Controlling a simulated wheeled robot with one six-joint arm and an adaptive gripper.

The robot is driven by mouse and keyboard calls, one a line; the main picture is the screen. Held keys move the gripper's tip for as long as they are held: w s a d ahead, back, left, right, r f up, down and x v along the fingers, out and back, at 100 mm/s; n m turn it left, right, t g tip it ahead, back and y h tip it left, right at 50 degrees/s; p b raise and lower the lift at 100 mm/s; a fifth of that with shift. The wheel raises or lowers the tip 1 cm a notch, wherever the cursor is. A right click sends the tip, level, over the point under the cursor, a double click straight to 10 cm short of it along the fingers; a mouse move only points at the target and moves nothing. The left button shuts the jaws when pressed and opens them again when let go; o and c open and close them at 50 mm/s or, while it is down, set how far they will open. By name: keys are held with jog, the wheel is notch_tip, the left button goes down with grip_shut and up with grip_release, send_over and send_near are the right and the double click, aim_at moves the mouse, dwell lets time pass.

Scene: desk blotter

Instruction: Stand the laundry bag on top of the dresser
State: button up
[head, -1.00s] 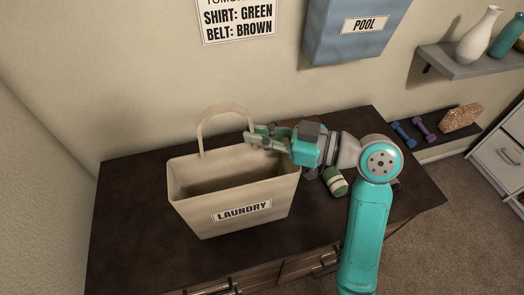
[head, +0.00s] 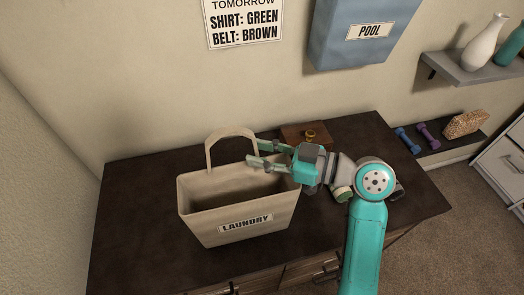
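The beige laundry bag (head: 239,222), labelled LAUNDRY, stands upright on the dark brown dresser top (head: 135,215). Its loop handle (head: 211,150) stands up from the bag's back side. My gripper (head: 256,151) is above the bag's back right part, just right of the handle. Its two green fingers are spread apart with nothing seen held between them. I cannot tell whether a fingertip touches the handle's right leg. The bag's back right rim is partly hidden by my gripper.
A small brown box (head: 292,131) with a gold ring-like piece (head: 310,134) lies behind my gripper. A green and cream object (head: 342,194) is partly hidden under my arm. A blue POOL bag (head: 340,50) hangs on the wall above. The dresser's left side is clear.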

jog(key=shift+r, duration=0.1)
jog(key=v, duration=1.2)
jog(key=shift+d, duration=0.1)
dwell(0.4)
